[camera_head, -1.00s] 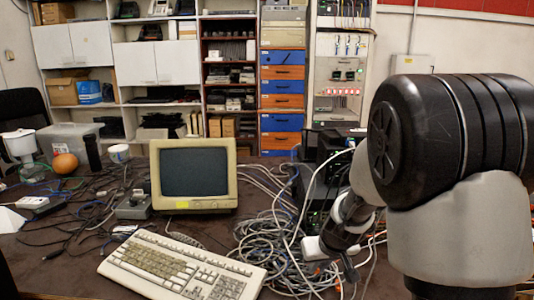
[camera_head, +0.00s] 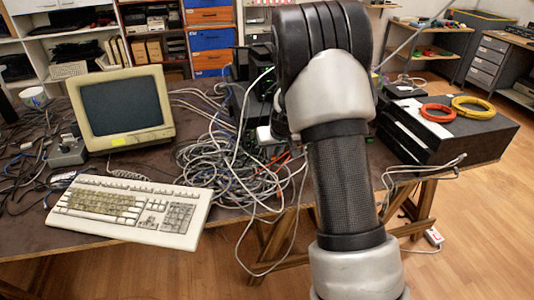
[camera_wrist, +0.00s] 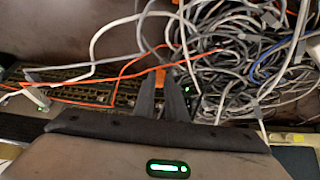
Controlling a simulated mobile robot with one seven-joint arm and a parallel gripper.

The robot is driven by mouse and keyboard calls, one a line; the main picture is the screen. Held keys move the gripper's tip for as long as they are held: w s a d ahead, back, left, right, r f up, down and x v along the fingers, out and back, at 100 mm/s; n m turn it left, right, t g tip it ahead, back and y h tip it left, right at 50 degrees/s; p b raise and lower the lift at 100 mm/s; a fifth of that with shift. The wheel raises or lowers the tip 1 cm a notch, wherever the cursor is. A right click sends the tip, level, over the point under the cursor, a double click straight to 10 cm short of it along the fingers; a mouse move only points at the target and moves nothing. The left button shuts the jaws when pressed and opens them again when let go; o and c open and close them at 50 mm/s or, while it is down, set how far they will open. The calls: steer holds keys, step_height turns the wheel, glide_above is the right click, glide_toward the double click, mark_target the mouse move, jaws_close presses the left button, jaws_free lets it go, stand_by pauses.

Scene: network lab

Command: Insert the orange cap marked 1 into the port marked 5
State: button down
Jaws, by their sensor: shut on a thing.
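My gripper (camera_wrist: 163,84) points away from the wrist camera, its two dark fingers close together. They are shut on a small orange piece, the orange cap (camera_wrist: 160,77), which shows between the fingertips; its mark cannot be read. Beyond and left of the fingers lies a dark switch front with rows of ports (camera_wrist: 85,92), partly crossed by cables. No port numbers are legible, so the port marked 5 cannot be picked out. In the head view, my arm hides the gripper and cap.
A heap of grey cables (camera_head: 215,165) lies between the keyboard (camera_head: 130,210) and my arm. Orange cables (camera_wrist: 120,72) cross near the fingers. A beige monitor (camera_head: 123,108) stands left. A black box (camera_head: 450,132) carrying orange and yellow cable coils stands right.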

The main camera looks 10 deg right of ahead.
steer(key=shift+w+a+p, duration=0.1)
steer(key=shift+w+p, duration=0.85)
steer(key=shift+w, duration=1.1)
steer(key=c, duration=2.3)
jaws_free()
jaws_close()
steer(key=shift+w, duration=0.9)
steer(key=o, duration=0.6)
jaws_free()
